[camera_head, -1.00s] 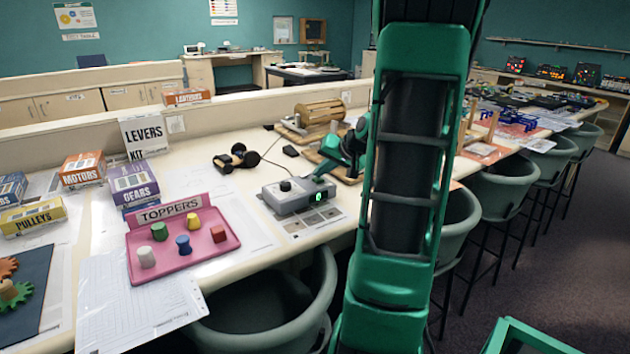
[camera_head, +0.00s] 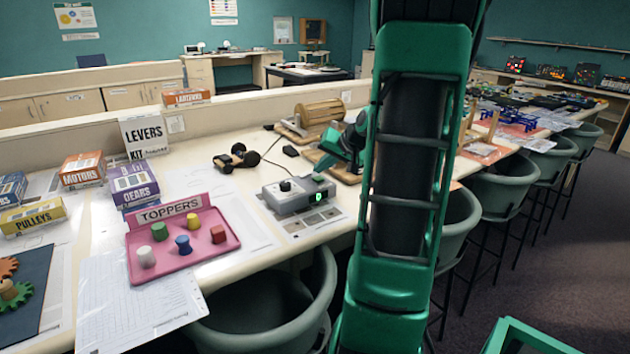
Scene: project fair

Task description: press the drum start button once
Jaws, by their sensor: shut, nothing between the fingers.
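A grey control box (camera_head: 300,197) stands on the long bench. It has a dark knob (camera_head: 285,186) on top, a small dark round part (camera_head: 318,178) on top at the right, and a lit green element (camera_head: 319,197) on its front. I cannot read which part is the start button. A wooden drum (camera_head: 320,112) lies on a stand behind the box. My gripper (camera_head: 322,166) is shut and empty, just above and behind the box's right end, and looks apart from it. My own arm hides part of the bench to the right.
A pink tray (camera_head: 205,248) of coloured toppers stands left of the box. Chairs (camera_head: 265,300) line the bench's front edge.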

